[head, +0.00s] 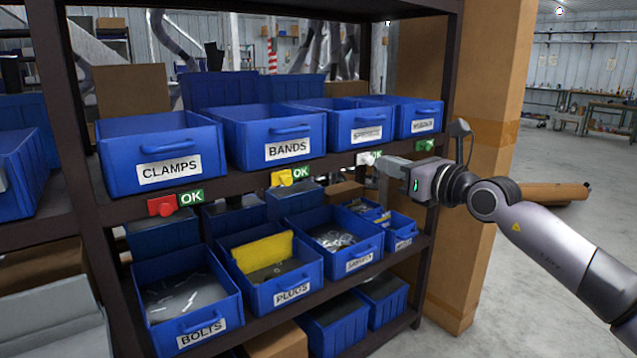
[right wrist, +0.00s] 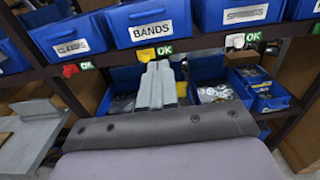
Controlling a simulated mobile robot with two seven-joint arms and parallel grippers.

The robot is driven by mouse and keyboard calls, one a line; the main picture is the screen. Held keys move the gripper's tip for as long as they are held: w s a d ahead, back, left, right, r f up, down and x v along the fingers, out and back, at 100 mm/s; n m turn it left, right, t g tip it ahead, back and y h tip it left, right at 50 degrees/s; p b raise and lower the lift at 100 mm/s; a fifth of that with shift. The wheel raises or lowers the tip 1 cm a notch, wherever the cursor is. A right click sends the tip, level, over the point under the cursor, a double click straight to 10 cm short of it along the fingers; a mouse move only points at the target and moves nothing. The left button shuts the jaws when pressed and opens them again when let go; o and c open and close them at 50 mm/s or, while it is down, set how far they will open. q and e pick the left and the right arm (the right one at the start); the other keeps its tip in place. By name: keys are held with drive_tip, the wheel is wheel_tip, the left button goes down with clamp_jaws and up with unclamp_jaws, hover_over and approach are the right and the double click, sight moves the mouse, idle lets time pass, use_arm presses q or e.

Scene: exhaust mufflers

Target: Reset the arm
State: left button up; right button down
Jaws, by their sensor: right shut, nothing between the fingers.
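My right arm comes in from the right in the head view. Its gripper (head: 376,167) is in front of the upper shelf edge, close to the white tag (head: 364,158) under the third bin. Its fingers are together, with nothing seen between them. I cannot tell whether the fingertips touch the tag. In the right wrist view the shut grey fingers (right wrist: 157,80) point at the shelf, below the BANDS bin (right wrist: 148,22). My left gripper is in neither view.
The shelf holds blue bins such as CLAMPS (head: 160,150), BOLTS (head: 187,295) and PLUGS (head: 270,275). A red tag (head: 161,206) and a yellow tag (head: 284,178) hang on the shelf edge beside OK labels. A cardboard-coloured post (head: 490,150) stands behind my arm. Open floor lies right.

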drive_tip(key=s+a+f+m+t+p, duration=0.1)
drive_tip(key=s+a+f+m+p, duration=0.1)
drive_tip(key=s+f+m, duration=0.55)
drive_tip(key=s+a+f+m+t+p, duration=0.1)
drive_tip(key=s+a+f+m+p, duration=0.2)
drive_tip(key=f+m, duration=0.65)
use_arm(q)
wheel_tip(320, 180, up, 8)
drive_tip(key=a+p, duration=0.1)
drive_tip(key=p, duration=0.3)
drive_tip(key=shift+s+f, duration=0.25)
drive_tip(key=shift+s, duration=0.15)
use_arm(e)
drive_tip(key=s+d+f+m+g+h, duration=0.2)
drive_tip(key=s+d+f+m, duration=0.2)
drive_tip(key=s+f+m, duration=0.3)
drive_tip(key=s+d+f+m+g+h, duration=0.2)
drive_tip(key=s+f+m, duration=0.5)
drive_tip(key=s, duration=0.5)
drive_tip(key=s+d+f+m+g+h, duration=0.2)
drive_tip(key=s+d+f+m+h, duration=0.2)
drive_tip(key=s+m, duration=0.5)
wheel_tip(320, 180, down, 3)
drive_tip(key=shift+s+d+r+m, duration=0.1)
drive_tip(key=shift+s+d+m, duration=0.4)
drive_tip(key=shift+d, duration=0.45)
